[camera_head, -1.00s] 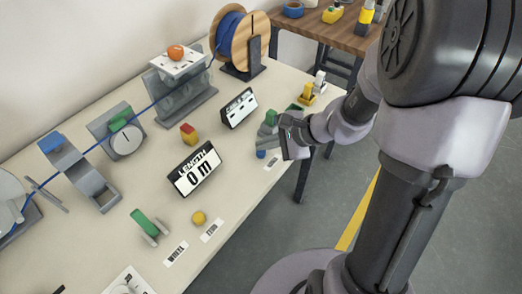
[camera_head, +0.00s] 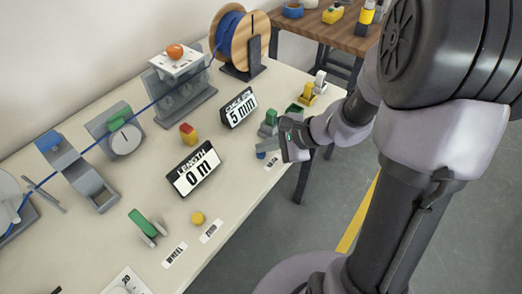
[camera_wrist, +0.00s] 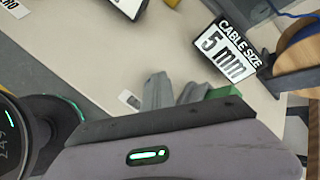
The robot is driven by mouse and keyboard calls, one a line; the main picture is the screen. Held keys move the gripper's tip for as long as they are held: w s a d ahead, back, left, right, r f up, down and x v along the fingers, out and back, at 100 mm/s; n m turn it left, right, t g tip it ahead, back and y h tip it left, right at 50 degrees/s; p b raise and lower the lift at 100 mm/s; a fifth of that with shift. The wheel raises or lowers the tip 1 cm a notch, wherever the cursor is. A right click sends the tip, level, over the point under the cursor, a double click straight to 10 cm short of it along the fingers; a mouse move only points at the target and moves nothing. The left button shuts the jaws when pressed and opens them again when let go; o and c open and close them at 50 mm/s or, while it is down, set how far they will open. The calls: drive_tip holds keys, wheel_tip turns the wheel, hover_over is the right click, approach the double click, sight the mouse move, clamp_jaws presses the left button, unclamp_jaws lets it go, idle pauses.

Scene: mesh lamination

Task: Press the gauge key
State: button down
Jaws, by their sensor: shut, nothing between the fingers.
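A small blue key (camera_head: 261,155) stands near the table's right edge beside a small white label (camera_head: 271,163) too small to read. My gripper (camera_head: 287,152) is shut and empty, low over the table edge just right of the blue key. I cannot tell whether it touches the key. The cable size display (camera_head: 239,107) reads 5 mm and shows clearly in the wrist view (camera_wrist: 226,52).
A grey block with a green top (camera_head: 269,120) stands just behind my gripper. The length display (camera_head: 194,168) reads 0 m. A yellow button (camera_head: 198,218) and a green wheel handle (camera_head: 143,223) stand at the front. A cable spool (camera_head: 240,45) stands at the back.

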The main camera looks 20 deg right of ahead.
sight(264, 154)
drive_tip(key=shift+r, duration=0.1)
drive_tip(key=shift+r+p, duration=0.65)
drive_tip(key=shift+r, duration=0.2)
drive_tip(key=shift+r, duration=0.1)
wheel_tip(264, 154, up, 5)
drive_tip(key=p, duration=0.4)
idle(0.4)
